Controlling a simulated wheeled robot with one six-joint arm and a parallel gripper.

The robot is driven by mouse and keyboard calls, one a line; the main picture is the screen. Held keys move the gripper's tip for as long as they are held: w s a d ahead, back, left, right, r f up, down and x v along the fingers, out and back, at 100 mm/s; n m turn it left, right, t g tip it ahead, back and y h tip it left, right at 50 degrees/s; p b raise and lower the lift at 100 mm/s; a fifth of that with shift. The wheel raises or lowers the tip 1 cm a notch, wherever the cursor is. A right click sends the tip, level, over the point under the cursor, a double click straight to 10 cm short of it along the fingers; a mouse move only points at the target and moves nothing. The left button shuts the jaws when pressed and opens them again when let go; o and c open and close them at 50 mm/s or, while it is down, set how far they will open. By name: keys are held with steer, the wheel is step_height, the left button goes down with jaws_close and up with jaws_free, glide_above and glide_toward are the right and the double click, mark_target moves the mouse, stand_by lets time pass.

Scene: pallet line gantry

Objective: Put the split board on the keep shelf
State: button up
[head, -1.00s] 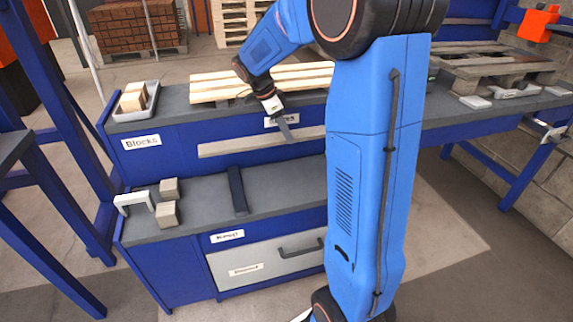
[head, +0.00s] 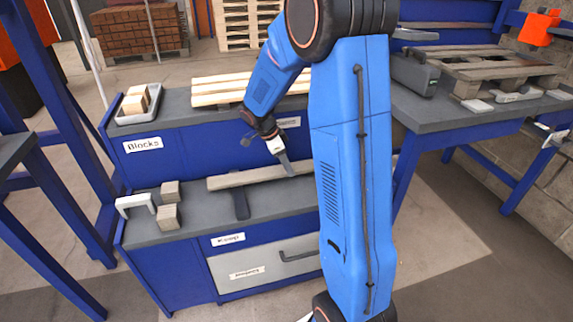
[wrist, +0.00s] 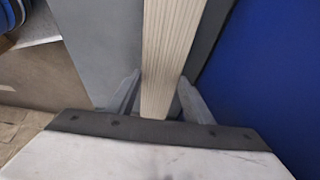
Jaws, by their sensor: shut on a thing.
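The board (head: 240,178) is a long, pale grey-brown plank, roughly level, just over the lower grey shelf (head: 200,222). I cannot see a split in it. My gripper (head: 289,168) is shut on it toward its right end, and my arm hides what lies beyond. In the wrist view, my gripper (wrist: 158,98) has a finger on each side of the board (wrist: 172,50). The board's left part passes over a dark bar (head: 240,208) on the shelf. I cannot tell whether board and bar touch. The shelf's front label is too blurred to read.
Small wooden blocks (head: 168,217) and a white bracket (head: 134,205) stand at the shelf's left end. A blue wall rises behind the shelf. Above it, pale slats (head: 225,92) and a tray of blocks (head: 139,115) lie on the bench. A drawer (head: 245,272) is below.

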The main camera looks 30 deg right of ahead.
steer(key=shift+f, duration=0.1)
steer(key=o, duration=1.2)
steer(key=v, duration=1.2)
steer(key=s+a+r+n+t+y, duration=0.1)
steer(key=s+a+r+n+t, duration=0.15)
steer(key=s+r+n, duration=0.5)
steer(key=shift+s+a+f+n+t+y, duration=0.5)
steer(key=shift+s+a+n, duration=1.4)
steer(key=shift+s, duration=2.1)
steer(key=shift+s+a+f+n+t+y, duration=0.25)
steer(key=shift+s+a+n+t+y, duration=0.6)
steer(key=shift+s+n, duration=2.45)
steer(key=shift+s+a+f+n+t+y, duration=0.4)
steer(key=shift+s+a+n, duration=1.25)
steer(key=shift+s, duration=3)
